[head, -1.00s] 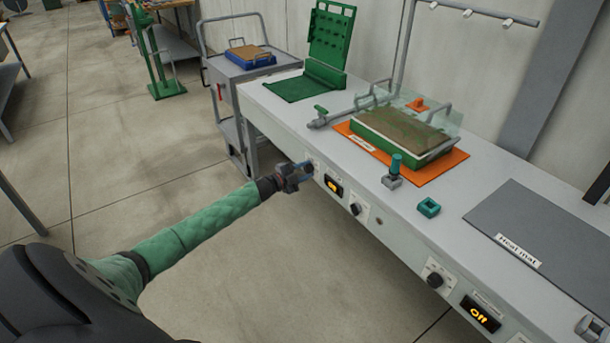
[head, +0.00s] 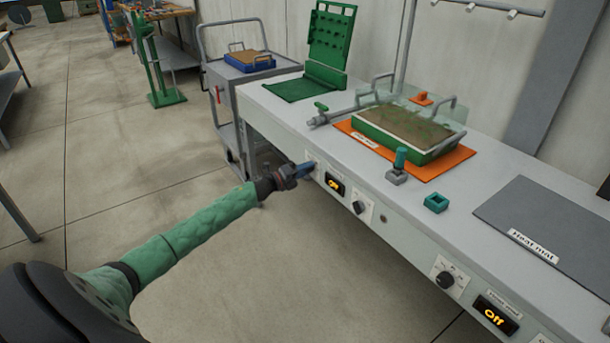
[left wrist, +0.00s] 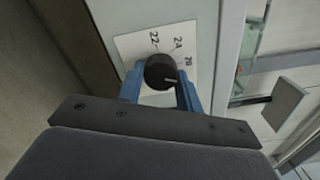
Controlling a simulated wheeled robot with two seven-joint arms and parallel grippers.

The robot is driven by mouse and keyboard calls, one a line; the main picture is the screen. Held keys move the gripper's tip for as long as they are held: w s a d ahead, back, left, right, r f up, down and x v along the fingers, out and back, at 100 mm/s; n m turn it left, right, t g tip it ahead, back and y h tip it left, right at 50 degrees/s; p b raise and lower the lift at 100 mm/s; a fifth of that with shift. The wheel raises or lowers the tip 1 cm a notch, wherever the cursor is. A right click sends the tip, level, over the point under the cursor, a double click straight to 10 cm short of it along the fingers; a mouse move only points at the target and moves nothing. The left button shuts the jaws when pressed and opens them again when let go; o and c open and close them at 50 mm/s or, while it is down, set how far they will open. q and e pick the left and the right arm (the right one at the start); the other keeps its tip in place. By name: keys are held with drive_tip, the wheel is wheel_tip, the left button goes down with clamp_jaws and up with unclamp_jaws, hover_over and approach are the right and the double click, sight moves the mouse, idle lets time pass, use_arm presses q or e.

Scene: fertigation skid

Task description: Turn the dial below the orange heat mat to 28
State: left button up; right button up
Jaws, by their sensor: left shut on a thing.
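The orange heat mat (head: 445,172) lies on the bench top with a green tray (head: 405,143) of brown substrate on it. My left gripper (head: 308,169) is at the bench's front face below the mat's left end. In the left wrist view, its blue fingers (left wrist: 160,92) stand on both sides of a black dial (left wrist: 158,70), shut on it. The white scale plate (left wrist: 133,46) shows 22, 24 and what looks like 26. The dial's white mark points right, just below that last number; the finger hides the scale there. My right gripper is not in view.
A lit display (head: 335,184) and another black knob (head: 359,207) sit right of my left gripper. Farther right are a third knob (head: 445,280) and a display reading Off (head: 496,314). A grey heat mat (head: 530,215) lies on the bench. The floor in front is clear.

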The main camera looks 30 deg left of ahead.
use_arm(q)
drive_tip(key=shift+f+m+b, duration=0.15)
drive_tip(key=shift+m+b, duration=0.6)
drive_tip(key=shift+m, duration=0.2)
drive_tip(key=shift+f+m+b, duration=0.15)
drive_tip(key=shift+m+b, duration=0.6)
drive_tip(key=shift+m, duration=0.2)
drive_tip(key=o, duration=1)
drive_tip(key=shift+r, duration=0.1)
drive_tip(key=shift+s, duration=0.1)
drive_tip(key=v, duration=0.7)
drive_tip(key=shift+s+a+b, duration=0.15)
drive_tip(key=shift+s+b, duration=0.2)
